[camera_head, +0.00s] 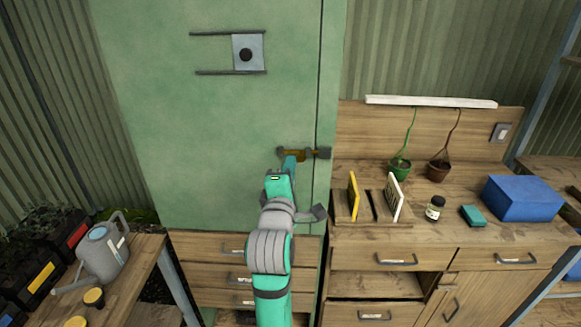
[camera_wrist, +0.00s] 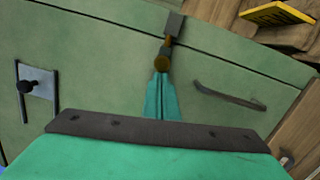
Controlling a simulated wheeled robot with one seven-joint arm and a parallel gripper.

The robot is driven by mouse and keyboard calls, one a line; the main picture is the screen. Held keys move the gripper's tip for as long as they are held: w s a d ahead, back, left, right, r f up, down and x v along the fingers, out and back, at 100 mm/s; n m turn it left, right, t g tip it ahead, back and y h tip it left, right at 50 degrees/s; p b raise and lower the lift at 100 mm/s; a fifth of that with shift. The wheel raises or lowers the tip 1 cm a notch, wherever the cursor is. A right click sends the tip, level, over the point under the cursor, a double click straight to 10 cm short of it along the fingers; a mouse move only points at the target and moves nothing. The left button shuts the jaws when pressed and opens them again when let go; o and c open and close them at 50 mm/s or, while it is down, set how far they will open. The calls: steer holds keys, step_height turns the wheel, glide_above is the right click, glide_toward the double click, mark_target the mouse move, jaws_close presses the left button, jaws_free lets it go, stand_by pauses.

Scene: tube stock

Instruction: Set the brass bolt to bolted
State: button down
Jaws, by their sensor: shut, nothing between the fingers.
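The brass bolt (camera_head: 300,155) lies level on the green door (camera_head: 160,130), near its right edge. It sits between a dark bracket at its left and dark fittings (camera_head: 323,153) by the door seam. My gripper (camera_head: 290,162) is at the bolt, its fingers closed together and hiding part of it. In the wrist view the shut fingertips (camera_wrist: 162,76) are right at the round brass knob (camera_wrist: 162,63), seemingly touching it. The brass rod (camera_wrist: 167,45) runs from the knob to a grey fitting (camera_wrist: 174,24) by the seam. I cannot tell how far the rod reaches into it.
A dark door handle (camera_head: 318,213) is right of my arm, below the bolt. A grey plate with a black knob (camera_head: 246,54) sits between two rails higher on the door. A workbench with books, a jar (camera_head: 434,208) and a blue box (camera_head: 523,198) stands right.

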steer(key=s+a+f, duration=0.1)
steer(key=s+a, duration=0.4)
steer(key=s, duration=0.5)
steer(key=shift+s+a, duration=0.15)
steer(key=shift+s, duration=0.1)
